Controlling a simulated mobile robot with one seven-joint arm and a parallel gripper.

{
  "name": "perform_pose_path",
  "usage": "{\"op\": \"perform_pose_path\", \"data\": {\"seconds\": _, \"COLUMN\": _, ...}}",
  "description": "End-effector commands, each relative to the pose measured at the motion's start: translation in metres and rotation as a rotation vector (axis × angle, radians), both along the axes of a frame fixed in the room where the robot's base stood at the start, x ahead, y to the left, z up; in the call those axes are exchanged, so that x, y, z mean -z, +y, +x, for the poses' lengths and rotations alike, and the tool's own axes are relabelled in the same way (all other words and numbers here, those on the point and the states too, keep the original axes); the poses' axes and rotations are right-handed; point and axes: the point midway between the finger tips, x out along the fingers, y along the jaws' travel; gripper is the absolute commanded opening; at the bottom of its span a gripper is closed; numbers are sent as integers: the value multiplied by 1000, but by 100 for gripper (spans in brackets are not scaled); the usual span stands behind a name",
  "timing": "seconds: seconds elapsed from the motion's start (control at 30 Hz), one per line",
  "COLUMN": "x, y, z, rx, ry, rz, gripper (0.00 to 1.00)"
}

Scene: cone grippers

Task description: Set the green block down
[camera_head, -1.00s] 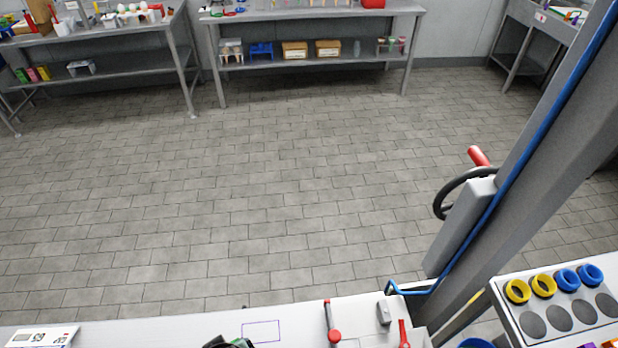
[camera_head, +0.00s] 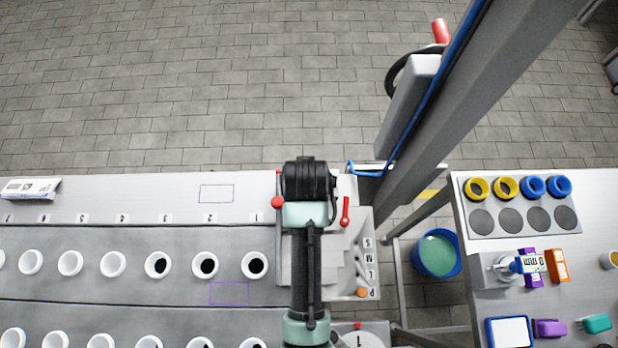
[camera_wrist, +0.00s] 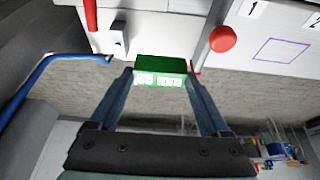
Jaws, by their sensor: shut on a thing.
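A green block (camera_wrist: 160,65) with white lettering ending in "mm" is held between the two fingers of my gripper (camera_wrist: 160,76) in the wrist view. My gripper is shut on it. In the head view my wrist (camera_head: 308,180) is over the right end of the grey-white bench, and it hides the block and fingertips. Whether the block touches a surface cannot be told. A purple outlined rectangle (camera_head: 217,193) lies bare on the bench left of my wrist, and it also shows in the wrist view (camera_wrist: 281,52). A second outlined rectangle (camera_head: 229,293) lies lower down.
A red-knobbed lever (camera_head: 277,202) and a red handle (camera_head: 346,211) flank my wrist. White cups (camera_head: 255,265) stand in rows at left. A grey column (camera_head: 440,110) rises at right. Beyond it are a blue bucket (camera_head: 437,254) and a side table with yellow and blue rings (camera_head: 507,187).

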Motion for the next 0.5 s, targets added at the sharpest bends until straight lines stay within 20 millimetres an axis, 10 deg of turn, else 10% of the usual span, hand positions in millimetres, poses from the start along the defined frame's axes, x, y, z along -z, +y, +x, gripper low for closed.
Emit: {"op": "perform_pose_path", "data": {"seconds": 0.5, "x": 51, "y": 0, "z": 0, "rx": 0, "ry": -2, "rz": 0, "gripper": 16}}
